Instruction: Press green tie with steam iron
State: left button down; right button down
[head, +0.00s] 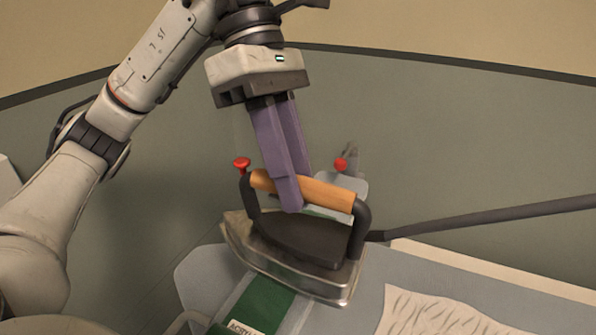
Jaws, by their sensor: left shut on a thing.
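The steam iron (300,245) has a black body, a metal soleplate and a wooden handle (325,194). My left gripper (290,195), with purple fingers, is shut on the handle from above. The green tie (258,303) lies lengthwise on the grey ironing board (207,280), with a lettered label at its near end. The iron is over the tie and hides its middle; a bit of green shows beyond the handle. I cannot tell whether the soleplate touches the tie. My right gripper is not in view.
A dark hose or cord (490,214) runs from the iron to the right edge. A cream patterned cloth (435,314) lies at the lower right. A red knob (341,164) on a grey clamp stands at the board's far end.

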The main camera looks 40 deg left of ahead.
pick_arm(q)
jog(key=shift+s+d, duration=0.2)
jog(key=shift+s, duration=0.6)
jog(key=shift+s+d, duration=0.15)
jog(key=shift+s, duration=0.65)
jog(key=shift+w+a+p, duration=0.2)
jog(key=shift+w+p, duration=0.1)
jog(key=shift+w, duration=0.6)
jog(key=shift+w+a+p, duration=0.2)
jog(key=shift+w+p, duration=0.05)
jog(key=shift+w, duration=0.65)
jog(key=shift+w+a+r+p, duration=0.1)
jog(key=shift+w+a+p, duration=0.15)
jog(key=shift+w+p, duration=0.45)
jog(key=shift+w+a, duration=0.2)
jog(key=shift+w, duration=0.8)
jog(key=shift+w+a, duration=0.25)
jog(key=shift+w, duration=0.8)
jog(key=shift+w+a, duration=0.2)
jog(key=shift+w, duration=0.8)
